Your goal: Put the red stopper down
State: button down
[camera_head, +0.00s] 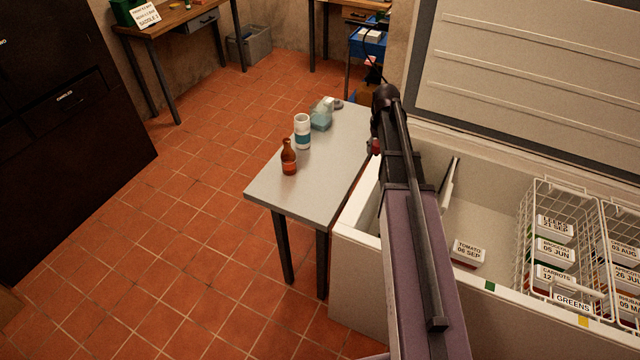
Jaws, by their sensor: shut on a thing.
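The red stopper (375,148) is a small red piece at the left side of my arm, just beyond the right edge of the grey side table. My gripper (373,142) is shut on it. The fingers are mostly hidden by my own dark arm, so their grip shows only in part. The stopper appears near the gap between the table and the open chest freezer. I cannot tell its exact height.
The grey side table (300,205) holds a brown bottle (289,160), a white jar with a blue band (302,133) and a clear blue-filled bottle (321,118). Its front right is bare. The open freezer (350,240) holds a tomato box (467,252) and wire baskets (530,215).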

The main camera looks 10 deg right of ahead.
jog(key=shift+a, duration=0.2)
jog(key=shift+a+f+b, duration=0.3)
jog(key=shift+a+b, duration=0.05)
jog(key=s+a+f+n+b, duration=0.1)
jog(key=a+f+b, duration=0.4)
jog(key=s+a+f+b, duration=0.2)
jog(key=a+f+b, duration=0.3)
jog(key=a, duration=0.1)
jog(key=s+a+f+n+b, duration=0.1)
jog(key=s+a+f+b, duration=0.1)
jog(key=a+f+b, duration=0.3)
jog(key=shift+s+a+f+n+b, duration=0.2)
jog(key=shift+a+f+n+b, duration=0.15)
jog(key=shift+a, duration=0.35)
jog(key=shift+s+a+f, duration=0.2)
jog(key=shift+a, duration=0.15)
jog(key=shift+w, duration=0.1)
jog(key=b, duration=0.2)
send_over(323, 185)
jog(key=shift+w+f, duration=0.1)
jog(key=shift+f, duration=0.65)
jog(key=shift+f+b, duration=1.7)
jog(key=shift+f, duration=0.05)
